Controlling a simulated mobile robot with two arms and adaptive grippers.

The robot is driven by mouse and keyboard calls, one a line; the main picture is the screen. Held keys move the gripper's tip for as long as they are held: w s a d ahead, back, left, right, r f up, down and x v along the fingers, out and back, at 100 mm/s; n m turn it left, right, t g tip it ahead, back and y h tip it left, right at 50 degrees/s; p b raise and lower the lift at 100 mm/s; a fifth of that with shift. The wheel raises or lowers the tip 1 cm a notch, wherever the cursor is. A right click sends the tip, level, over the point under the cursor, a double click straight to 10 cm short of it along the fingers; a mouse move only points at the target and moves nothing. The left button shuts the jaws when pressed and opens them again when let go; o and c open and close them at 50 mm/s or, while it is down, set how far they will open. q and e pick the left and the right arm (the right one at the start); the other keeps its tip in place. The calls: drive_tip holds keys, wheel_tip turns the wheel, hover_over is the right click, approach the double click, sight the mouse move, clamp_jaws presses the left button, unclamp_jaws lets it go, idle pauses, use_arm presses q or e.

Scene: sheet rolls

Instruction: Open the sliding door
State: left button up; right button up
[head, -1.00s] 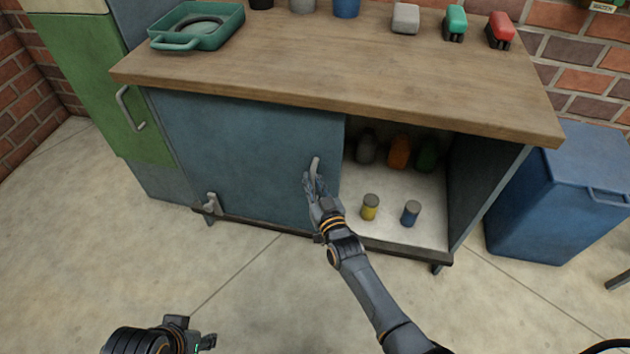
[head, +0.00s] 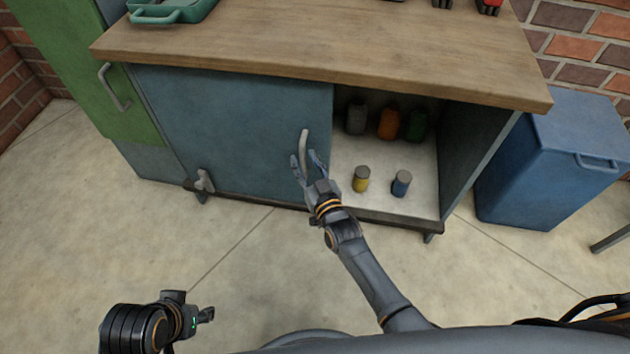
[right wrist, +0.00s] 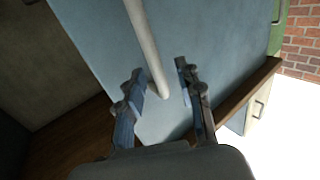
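The blue sliding door (head: 235,130) covers the left and middle of the cabinet front; the right part stands uncovered. Its pale upright bar handle (head: 304,148) is near the door's right edge. My right gripper (head: 308,168) is at the handle's lower end with its fingers spread. In the right wrist view the handle (right wrist: 146,45) comes down between the two open fingers of that gripper (right wrist: 163,90), with space on both sides. My left gripper (head: 207,315) is low at the left, away from the cabinet; its fingers are too small to judge.
The open compartment holds a yellow can (head: 361,181), a blue can (head: 401,185) and several dark-shaded bottles behind. A wooden worktop (head: 320,55) overhangs the door. A blue bin (head: 550,165) stands at the right, a green cabinet (head: 75,70) at the left. The floor in front is clear.

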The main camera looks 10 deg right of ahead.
drive_tip(key=v, duration=0.9)
drive_tip(key=shift+s, duration=0.15)
